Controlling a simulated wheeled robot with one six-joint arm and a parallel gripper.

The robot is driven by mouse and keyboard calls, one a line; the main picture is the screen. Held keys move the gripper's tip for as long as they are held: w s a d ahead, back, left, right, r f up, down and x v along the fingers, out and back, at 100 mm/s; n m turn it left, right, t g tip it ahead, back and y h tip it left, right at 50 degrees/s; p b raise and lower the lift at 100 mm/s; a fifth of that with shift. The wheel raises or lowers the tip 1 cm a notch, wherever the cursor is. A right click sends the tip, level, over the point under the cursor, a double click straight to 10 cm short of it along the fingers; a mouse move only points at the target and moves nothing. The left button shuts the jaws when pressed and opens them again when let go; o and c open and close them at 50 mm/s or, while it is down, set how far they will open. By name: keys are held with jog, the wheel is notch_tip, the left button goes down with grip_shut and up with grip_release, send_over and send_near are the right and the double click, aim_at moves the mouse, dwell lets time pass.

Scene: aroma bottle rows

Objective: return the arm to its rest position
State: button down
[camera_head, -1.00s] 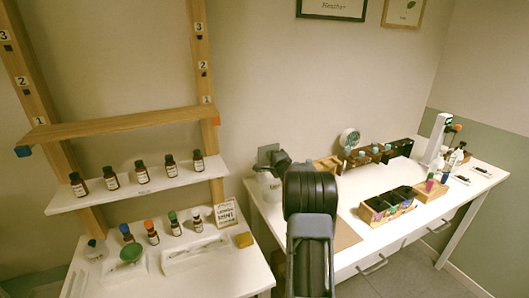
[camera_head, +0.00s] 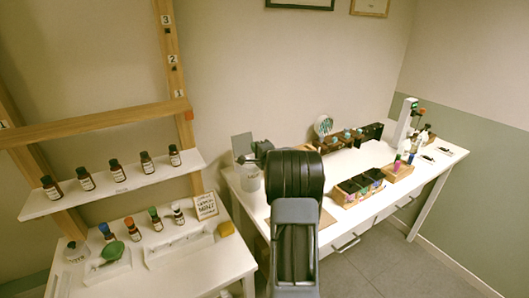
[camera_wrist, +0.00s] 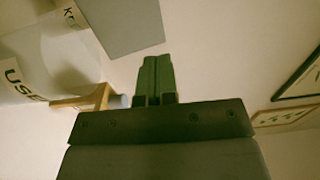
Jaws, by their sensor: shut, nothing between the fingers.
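My arm (camera_head: 295,175) rises in the lower middle of the head view and is folded in front of the right-hand table. My gripper (camera_wrist: 157,75) points to the top of the wrist view, its two green-grey fingers together with nothing between them. In the head view my gripper is mostly hidden behind the arm, and only a dark part shows beside a grey panel. The grey panel (camera_wrist: 118,22) and a clear container with printed labels (camera_wrist: 40,60) lie to the left of the fingers in the wrist view. I cannot tell how near they are.
The clear container (camera_head: 248,177) stands on the white table's (camera_head: 238,193) left end. Boxes of bottles (camera_head: 358,187) sit farther right. A wooden rack's white shelf (camera_head: 95,198) holds several brown bottles at left, above a lower table with more bottles. Open wall lies above my arm.

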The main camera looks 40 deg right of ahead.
jog(key=s+a+r, duration=0.1)
jog(key=s, duration=0.5)
jog(key=shift+a+r+b, duration=0.3)
jog(key=shift+a+b, duration=0.1)
jog(key=s+d+f+n+g+h, duration=0.35)
jog(key=f+g, duration=0.25)
jog(key=f, duration=0.2)
jog(key=s+a+f+n+g+y, duration=0.1)
jog(key=s+a+f+n+g, duration=0.1)
jog(key=s+a+n+g, duration=0.25)
jog(key=s+a+r+n+g+y, duration=0.1)
jog(key=s+a+n, duration=0.3)
jog(key=a, duration=0.7)
jog(key=s+a+r+n+g+y, duration=0.1)
jog(key=s+a+r+n+y, duration=0.1)
jog(key=a, duration=0.8)
jog(key=s+a+r+n+g+y, duration=0.1)
jog(key=s+a+r+n+y, duration=0.1)
jog(key=s+a+n, duration=0.4)
jog(key=s+a+y, duration=0.1)
jog(key=a, duration=0.4)
jog(key=shift+s+a+r, duration=0.2)
jog(key=shift+a+r, duration=0.1)
jog(key=shift+a, duration=0.05)
